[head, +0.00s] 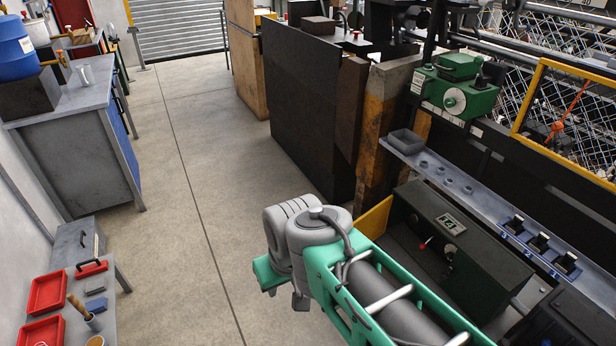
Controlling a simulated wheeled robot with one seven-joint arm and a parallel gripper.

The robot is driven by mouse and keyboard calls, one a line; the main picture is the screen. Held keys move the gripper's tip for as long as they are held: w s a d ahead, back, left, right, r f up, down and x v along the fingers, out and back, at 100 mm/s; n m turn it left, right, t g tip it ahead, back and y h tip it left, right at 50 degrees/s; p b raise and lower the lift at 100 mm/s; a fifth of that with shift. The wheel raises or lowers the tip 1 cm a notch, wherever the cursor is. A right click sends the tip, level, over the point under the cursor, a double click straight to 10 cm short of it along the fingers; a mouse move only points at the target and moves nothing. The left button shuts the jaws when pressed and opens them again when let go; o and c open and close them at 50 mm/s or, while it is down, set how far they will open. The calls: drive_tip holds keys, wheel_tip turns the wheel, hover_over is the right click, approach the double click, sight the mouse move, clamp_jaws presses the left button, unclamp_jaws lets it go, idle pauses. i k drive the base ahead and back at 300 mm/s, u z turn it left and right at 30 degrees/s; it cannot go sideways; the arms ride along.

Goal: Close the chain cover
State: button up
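No part is clearly marked as the chain cover, and I cannot tell which one it is. A dark machine housing (425,240) with a number plate reading 14 stands at the lower right, with a small red-tipped lever (424,245) on it. A yellow panel (376,216) stands at its left end. A yellow-framed mesh guard (531,97) is at the far right. My green and grey arm crosses the bottom centre in front of the housing and hides part of it. I do not make out gripper fingers.
A grey ledge (470,190) with several switches runs along the machine. A green gearbox (456,88) sits above it. A tall black panel (308,105) stands behind. A workbench (75,105) and red trays (47,294) are at left. The concrete floor between is clear.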

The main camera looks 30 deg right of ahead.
sight(372, 225)
drive_tip(key=i, duration=2.85)
drive_tip(key=z, duration=2.3)
drive_tip(key=k, duration=0.15)
drive_tip(key=u, duration=1.4)
